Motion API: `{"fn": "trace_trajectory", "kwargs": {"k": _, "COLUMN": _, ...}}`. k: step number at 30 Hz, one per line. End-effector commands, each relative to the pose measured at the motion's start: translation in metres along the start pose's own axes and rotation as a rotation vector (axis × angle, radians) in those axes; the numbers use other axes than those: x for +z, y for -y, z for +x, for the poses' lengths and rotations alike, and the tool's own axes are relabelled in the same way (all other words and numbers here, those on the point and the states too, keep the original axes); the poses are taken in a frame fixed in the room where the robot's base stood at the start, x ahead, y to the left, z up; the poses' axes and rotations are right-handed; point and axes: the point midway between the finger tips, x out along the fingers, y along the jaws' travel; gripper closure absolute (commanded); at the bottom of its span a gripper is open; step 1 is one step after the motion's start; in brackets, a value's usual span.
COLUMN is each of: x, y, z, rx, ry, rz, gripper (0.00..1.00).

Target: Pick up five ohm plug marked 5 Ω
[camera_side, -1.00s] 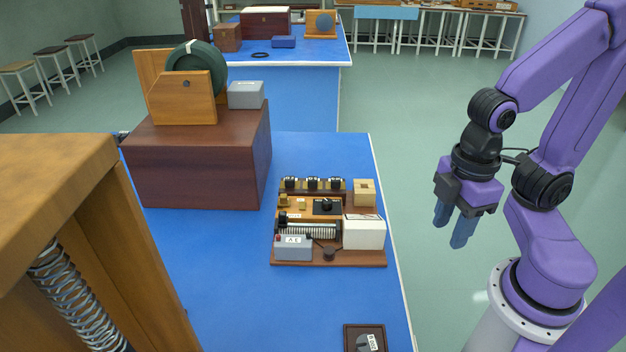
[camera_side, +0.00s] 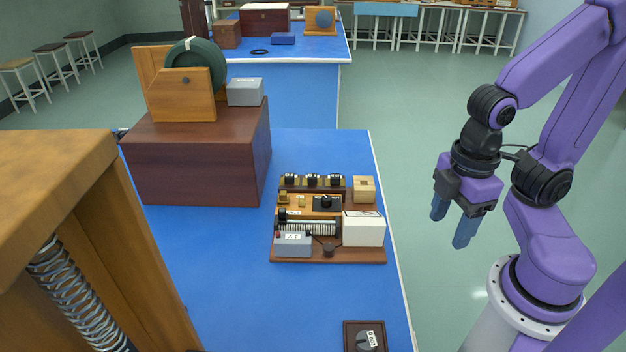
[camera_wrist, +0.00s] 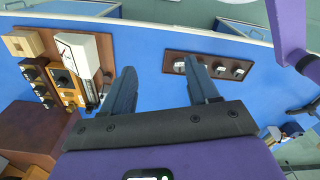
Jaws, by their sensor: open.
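My gripper (camera_side: 449,230) hangs in the air right of the bench in the side view, fingers pointing down, open and empty. In the wrist view my gripper (camera_wrist: 160,80) shows two blue fingers spread apart with nothing between them. A dark brown board (camera_wrist: 173,70) in the wrist view holds several grey plugs (camera_wrist: 220,69) with white labels, beyond the right finger. The labels are too small to read there, so I cannot tell which is the 5 Ω plug. In the side view this board (camera_side: 349,326) is cut off at the bottom edge, with one labelled grey plug (camera_side: 364,341) showing.
A wooden apparatus board (camera_side: 376,256) with a white box (camera_side: 364,229), a grey box (camera_side: 293,245) and black parts stands mid-bench. A large brown box (camera_side: 196,165) stands behind left. Blue bench top (camera_side: 300,305) is bare between the two boards.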

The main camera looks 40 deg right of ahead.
Motion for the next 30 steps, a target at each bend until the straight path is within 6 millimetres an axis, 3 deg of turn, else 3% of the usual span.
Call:
{"fn": "trace_trajectory", "kwargs": {"k": 6, "x": 0.000, "y": -0.001, "z": 0.001, "rx": -0.009, "ry": 0.008, "rz": 0.023, "gripper": 0.40}}
{"fn": "trace_trajectory", "kwargs": {"k": 11, "x": -0.004, "y": -0.006, "z": 0.007, "rx": -0.083, "ry": 0.065, "rz": 0.206, "gripper": 0.40}}
{"fn": "trace_trajectory", "kwargs": {"k": 22, "x": -0.036, "y": -0.043, "z": 0.028, "rx": -0.459, "ry": 0.216, "rz": 1.010, "gripper": 0.40}}
{"fn": "trace_trajectory", "kwargs": {"k": 26, "x": -0.051, "y": -0.070, "z": 0.035, "rx": -0.613, "ry": 0.232, "rz": 1.295, "gripper": 0.40}}
{"fn": "trace_trajectory", "kwargs": {"k": 30, "x": -0.063, "y": -0.110, "z": 0.042, "rx": -0.791, "ry": 0.224, "rz": 1.598, "gripper": 0.40}}
